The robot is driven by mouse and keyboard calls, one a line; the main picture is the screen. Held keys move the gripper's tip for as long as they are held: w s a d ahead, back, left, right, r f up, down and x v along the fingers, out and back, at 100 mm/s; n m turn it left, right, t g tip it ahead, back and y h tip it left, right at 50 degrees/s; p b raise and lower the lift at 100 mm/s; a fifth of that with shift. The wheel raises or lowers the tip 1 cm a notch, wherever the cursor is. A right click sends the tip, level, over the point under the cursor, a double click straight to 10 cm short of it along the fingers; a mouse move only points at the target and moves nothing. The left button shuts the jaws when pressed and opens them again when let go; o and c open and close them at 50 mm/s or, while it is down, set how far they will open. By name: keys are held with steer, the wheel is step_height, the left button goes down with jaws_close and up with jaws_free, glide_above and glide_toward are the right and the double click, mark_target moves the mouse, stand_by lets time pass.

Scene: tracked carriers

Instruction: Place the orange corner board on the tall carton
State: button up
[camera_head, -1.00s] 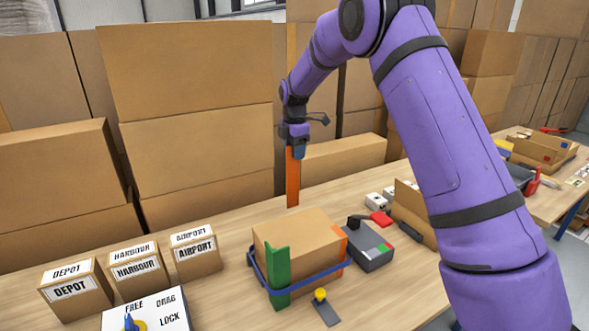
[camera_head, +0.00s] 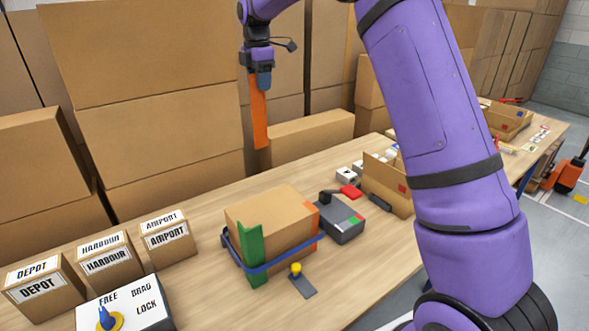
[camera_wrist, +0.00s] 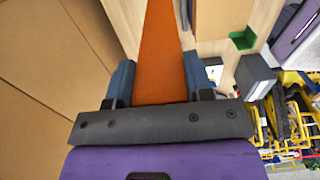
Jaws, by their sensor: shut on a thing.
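The orange corner board (camera_head: 259,115) is a long flat strip hanging upright from my gripper (camera_head: 261,78). My gripper is shut on its upper end, and its lower end is in the air above the back of the table. In the wrist view the board (camera_wrist: 158,55) runs away between the two blue-grey fingers (camera_wrist: 158,85). A brown carton (camera_head: 270,213) stands on the table in front and slightly right of the board, apart from it. It has a green corner board (camera_head: 251,258) at its front left, a blue strap (camera_head: 285,260) around it and an orange edge at its right.
A grey device (camera_head: 342,224) and an open box (camera_head: 385,183) are right of the carton. Large cartons (camera_head: 150,55) are stacked behind.

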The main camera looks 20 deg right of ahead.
steer(key=s+d, duration=0.4)
steer(key=s, duration=0.7)
steer(key=s+d, duration=0.4)
steer(key=s, duration=0.8)
step_height(320, 180, down, 28)
steer(key=shift+w, duration=0.3)
steer(key=shift+d, duration=0.15)
steer(key=o, duration=1.2)
steer(key=shift+c, duration=0.2)
